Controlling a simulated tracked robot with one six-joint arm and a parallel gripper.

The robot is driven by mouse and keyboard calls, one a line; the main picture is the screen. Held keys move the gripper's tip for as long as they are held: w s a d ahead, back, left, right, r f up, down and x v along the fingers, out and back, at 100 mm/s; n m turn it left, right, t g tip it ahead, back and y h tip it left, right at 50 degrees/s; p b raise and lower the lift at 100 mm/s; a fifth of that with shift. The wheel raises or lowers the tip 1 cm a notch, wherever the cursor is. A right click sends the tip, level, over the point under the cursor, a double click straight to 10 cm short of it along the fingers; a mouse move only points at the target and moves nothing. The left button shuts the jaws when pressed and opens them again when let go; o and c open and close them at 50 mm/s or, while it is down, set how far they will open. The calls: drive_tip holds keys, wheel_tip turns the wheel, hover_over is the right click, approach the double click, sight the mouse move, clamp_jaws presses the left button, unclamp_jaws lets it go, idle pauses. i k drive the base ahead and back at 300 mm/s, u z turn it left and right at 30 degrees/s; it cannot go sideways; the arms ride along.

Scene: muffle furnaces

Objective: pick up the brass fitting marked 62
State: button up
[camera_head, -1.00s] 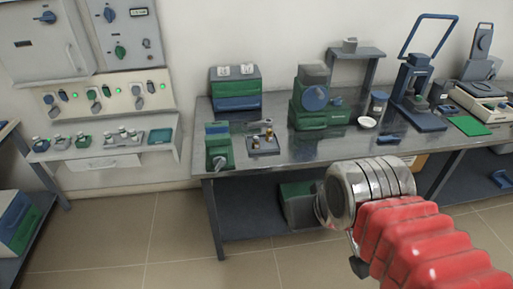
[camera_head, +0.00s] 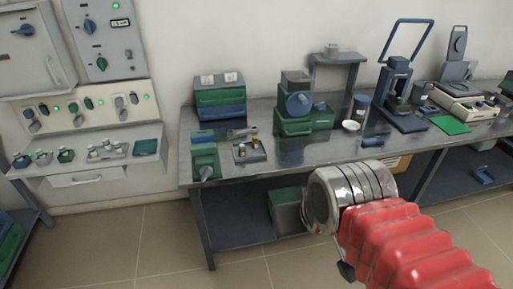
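Small brass-coloured pieces (camera_head: 254,136) stand on a small grey tray (camera_head: 260,157) near the front left of the steel bench (camera_head: 320,162). They are too small for me to read any marking, so I cannot tell which is 62. My arm, with a red ribbed sleeve and a silver cylindrical part, reaches in from the lower right, in front of the bench edge and to the right of the tray. The fingers of my gripper do not show.
A green block with a lever (camera_head: 205,162) is left of the tray. A blue-green box (camera_head: 219,98) and a green machine (camera_head: 297,118) stand behind. A white dish (camera_head: 350,126) and a press (camera_head: 400,98) are farther right. Tiled floor (camera_head: 165,240) lies open at front left.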

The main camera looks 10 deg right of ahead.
sight(255, 145)
drive_tip(key=u, duration=0.6)
drive_tip(key=k, duration=0.85)
drive_tip(key=u, duration=1.05)
drive_tip(key=k, duration=0.5)
drive_tip(key=u, duration=0.25)
drive_tip(key=i, duration=0.8)
drive_tip(key=z, duration=0.45)
drive_tip(key=i, duration=0.85)
drive_tip(key=z, duration=0.75)
drive_tip(key=i, duration=0.75)
drive_tip(key=z, duration=0.4)
